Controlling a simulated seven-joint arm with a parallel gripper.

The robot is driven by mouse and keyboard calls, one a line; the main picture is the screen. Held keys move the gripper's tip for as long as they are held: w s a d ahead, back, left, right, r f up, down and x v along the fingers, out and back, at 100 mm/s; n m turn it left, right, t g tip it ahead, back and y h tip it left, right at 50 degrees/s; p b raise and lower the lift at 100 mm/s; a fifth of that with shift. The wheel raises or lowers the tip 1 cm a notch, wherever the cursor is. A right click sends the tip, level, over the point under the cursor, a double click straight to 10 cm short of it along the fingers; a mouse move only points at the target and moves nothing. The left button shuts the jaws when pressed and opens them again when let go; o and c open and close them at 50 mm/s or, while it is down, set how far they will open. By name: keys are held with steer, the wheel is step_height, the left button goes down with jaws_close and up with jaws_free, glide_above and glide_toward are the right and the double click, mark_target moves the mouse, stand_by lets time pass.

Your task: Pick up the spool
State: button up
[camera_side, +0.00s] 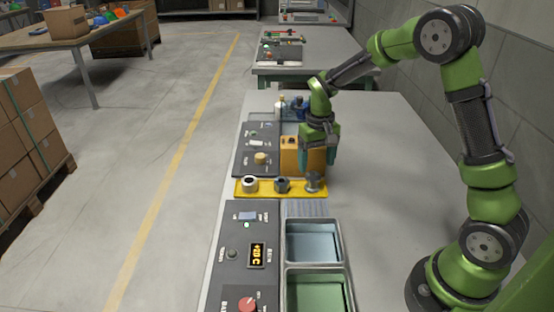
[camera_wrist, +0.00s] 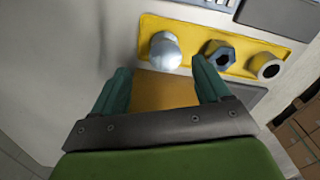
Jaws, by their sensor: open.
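The spool (camera_side: 312,182) is a grey metal piece with a wide round top. It stands upright at the right end of a yellow tray (camera_side: 265,193). In the wrist view the spool (camera_wrist: 165,50) shows as a shiny round top at the tray's left end, just beyond the fingertips.
A dark hex nut (camera_side: 282,185) and a white ring (camera_side: 250,185) share the tray. The orange box (camera_side: 290,155) stands close behind it. Control panels (camera_side: 232,260) line the left edge. A blue bin (camera_side: 313,243) and a green bin (camera_side: 318,293) lie in front. The table's right is clear.

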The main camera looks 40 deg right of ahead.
mark_target(313, 175)
steer(key=shift+w+a+f, duration=0.1)
steer(key=shift+a+f, duration=0.05)
steer(key=shift+f, duration=1.4)
steer(key=shift+w+a+f, duration=0.1)
steer(key=shift+a+f, duration=0.05)
steer(key=shift+f, duration=1.35)
steer(key=shift+c, duration=0.4)
steer(key=c, duration=1.1)
steer(key=shift+r, duration=0.15)
